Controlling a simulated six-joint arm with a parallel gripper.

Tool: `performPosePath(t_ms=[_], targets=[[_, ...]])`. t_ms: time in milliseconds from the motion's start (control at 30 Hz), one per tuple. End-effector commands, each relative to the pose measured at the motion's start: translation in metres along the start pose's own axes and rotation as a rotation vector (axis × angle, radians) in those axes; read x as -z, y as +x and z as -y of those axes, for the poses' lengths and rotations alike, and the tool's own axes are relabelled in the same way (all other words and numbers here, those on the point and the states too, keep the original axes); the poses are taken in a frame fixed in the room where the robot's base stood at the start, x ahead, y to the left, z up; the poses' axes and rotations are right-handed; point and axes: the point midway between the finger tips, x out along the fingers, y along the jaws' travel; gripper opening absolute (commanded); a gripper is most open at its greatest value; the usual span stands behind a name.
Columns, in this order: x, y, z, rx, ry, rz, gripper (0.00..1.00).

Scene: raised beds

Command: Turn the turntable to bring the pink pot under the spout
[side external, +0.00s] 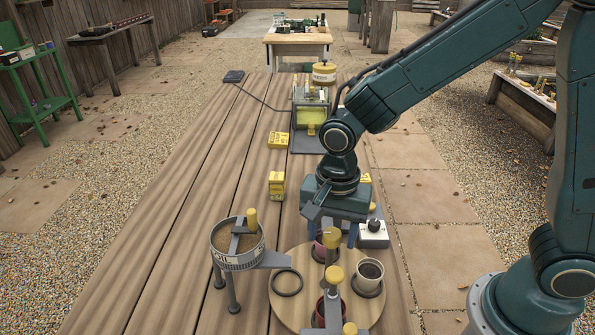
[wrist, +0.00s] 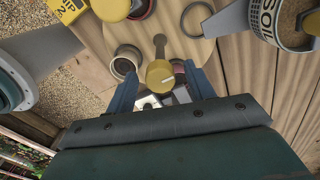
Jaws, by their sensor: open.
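The turntable (side external: 299,309) is a round wooden disc at the front of the bench. The pink pot (side external: 319,250) stands on its far side, partly hidden by a yellow-topped post (side external: 331,239); in the wrist view only a sliver of the pot (wrist: 180,70) shows. A white pot (side external: 370,270) and a dark red pot (side external: 322,311) also stand on the disc. The round soil container (side external: 238,259), labelled SOIL, stands at its left with a grey arm over the disc's edge; I cannot make out the spout clearly. My gripper (side external: 333,234) is open and pointing down, its fingers (wrist: 162,72) either side of the yellow knob (wrist: 160,75).
An empty black ring (side external: 287,294) lies on the disc's left. A white box with a dark knob (side external: 374,236) sits right of my gripper. Yellow boxes (side external: 277,186) stand behind.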

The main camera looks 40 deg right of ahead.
Motion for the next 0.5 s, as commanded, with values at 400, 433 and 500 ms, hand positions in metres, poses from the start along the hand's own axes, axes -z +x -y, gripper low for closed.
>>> performPosePath(t_ms=[400,433,500], targets=[[0.0,-0.036,0.001,0.006,0.0,-0.001,0.53],[0.0,-0.041,0.001,0.006,0.0,-0.001,0.53],[0.0,-0.052,0.001,0.007,0.0,-0.001,0.53]])
